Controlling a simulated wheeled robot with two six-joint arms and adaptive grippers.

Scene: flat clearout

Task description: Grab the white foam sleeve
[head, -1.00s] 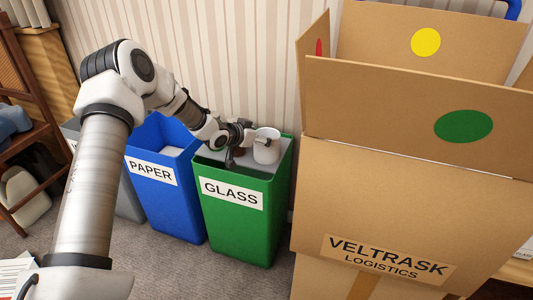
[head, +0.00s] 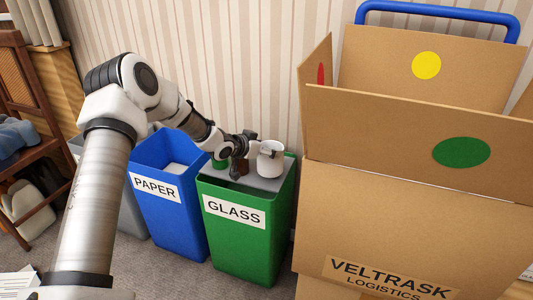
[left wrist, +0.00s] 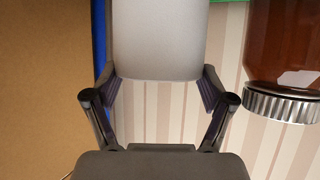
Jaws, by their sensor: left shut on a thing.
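The white foam sleeve (head: 270,160) is a pale upright cylinder over the green GLASS bin (head: 245,235) in the head view. My left gripper (left wrist: 160,88) is shut on the sleeve, with a finger on either side. In the head view the gripper (head: 258,149) reaches it from the left. My right gripper is not in view.
A brown jar (left wrist: 284,45) with a metal lid is beside the sleeve. A green item (head: 220,163) is at the bin's opening. The blue PAPER bin (head: 165,215) stands left. A large open cardboard box (head: 400,225) stands close on the right.

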